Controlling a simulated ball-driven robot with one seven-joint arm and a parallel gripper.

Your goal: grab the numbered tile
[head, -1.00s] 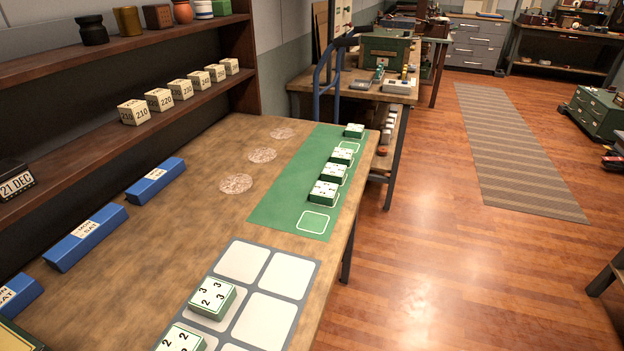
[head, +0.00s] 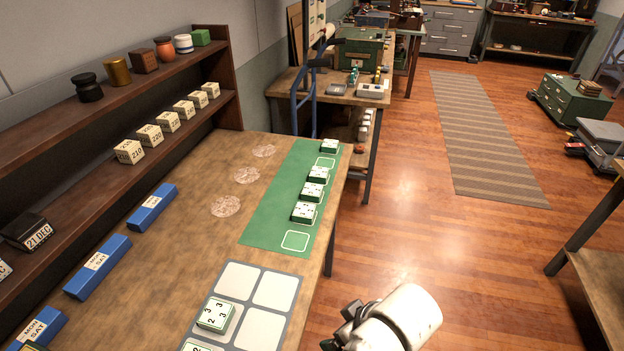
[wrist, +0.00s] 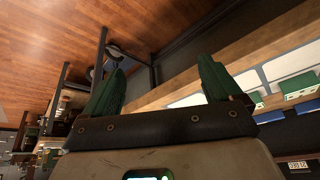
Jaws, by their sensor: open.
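Numbered tiles are white-topped green blocks. One tile (head: 216,315) marked with 2s and 3s lies on a white square of the grey mat (head: 259,263). Another tile (head: 197,347) is cut off at the bottom edge. Several more stand in a row on the green mat (head: 262,222), including the nearest tile (head: 304,212). My gripper (head: 336,335) is in the head view at the bottom, right of the table, apart from all tiles. In the wrist view its green fingers (wrist: 160,84) are spread with nothing between them; a green-and-white tile (wrist: 300,83) shows at right.
The wooden table (head: 190,245) has bare room in its middle. Blue bars (head: 98,266) lie along its left side below a shelf (head: 150,70) with numbered blocks and pots. A workbench (head: 345,88) stands behind. Open floor (head: 440,240) lies to the right.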

